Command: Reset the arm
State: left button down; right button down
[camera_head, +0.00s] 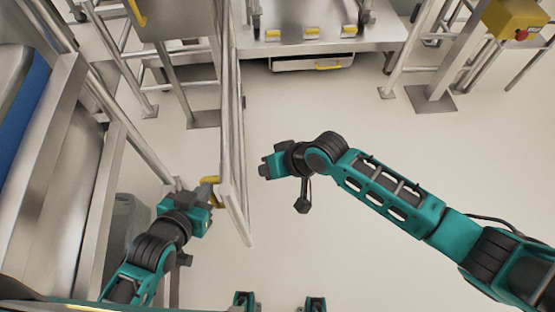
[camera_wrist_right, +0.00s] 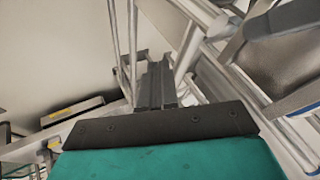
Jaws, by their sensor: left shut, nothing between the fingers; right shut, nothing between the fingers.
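My left gripper (camera_head: 208,188) is at the lower left of the head view, close to a yellow handle (camera_head: 212,180) on a metal frame; whether it touches the handle I cannot tell. It is shut and empty. My right arm reaches in from the right, and its right gripper (camera_head: 264,170) points left near the middle of the head view, a short way right of the frame's upright bars. In the right wrist view the gripper's fingers (camera_wrist_right: 155,75) are together with nothing between them. The bars and steel structures lie beyond the fingertips.
A metal frame (camera_head: 237,130) stands between my two grippers. Steel machinery with a blue surface (camera_head: 24,98) is at the left. A steel table (camera_head: 320,44) with yellow handles stands at the back, and a yellow box with a red button (camera_head: 516,20) is upper right. Floor (camera_head: 330,230) is clear centrally.

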jog(key=s+d+m+t+h, duration=0.1)
jog(key=s+d+t+h, duration=0.1)
jog(key=d, duration=0.9)
jog(key=s+d+r+m+t+h, duration=0.1)
jog(key=s+d+t+h, duration=0.2)
jog(key=d, duration=0.8)
jog(key=s+t, duration=0.2)
jog(key=t, duration=0.1)
jog(key=shift+r+p, duration=0.2)
jog(key=shift+p, duration=0.1)
jog(key=shift+s, duration=0.15)
